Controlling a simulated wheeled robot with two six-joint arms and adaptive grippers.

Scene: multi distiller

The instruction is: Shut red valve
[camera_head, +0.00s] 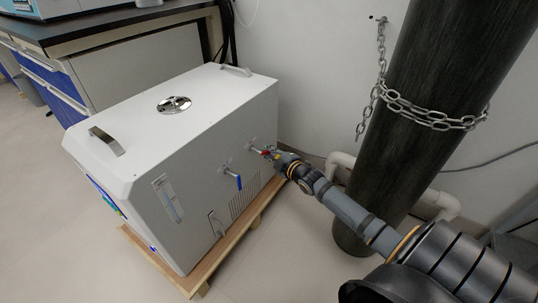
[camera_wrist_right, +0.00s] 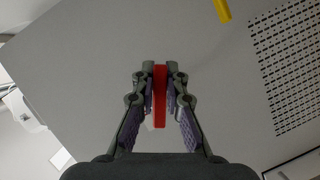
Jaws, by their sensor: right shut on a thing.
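The red valve handle (camera_head: 266,152) is on the side of the white distiller box (camera_head: 215,135). In the wrist view the red handle (camera_wrist_right: 160,100) stands lengthwise between the two fingers. My right gripper (camera_head: 275,156) reaches in from the right and meets the handle. It also shows in the wrist view (camera_wrist_right: 160,78), shut on the red handle with a finger on each side. The valve body behind the handle is mostly hidden. My left gripper is not in view.
A blue valve handle (camera_head: 239,183) hangs to the left of the red one. A yellow bar (camera_wrist_right: 222,10) shows near a vent grille (camera_wrist_right: 290,65). The box sits on a wooden pallet (camera_head: 262,205).

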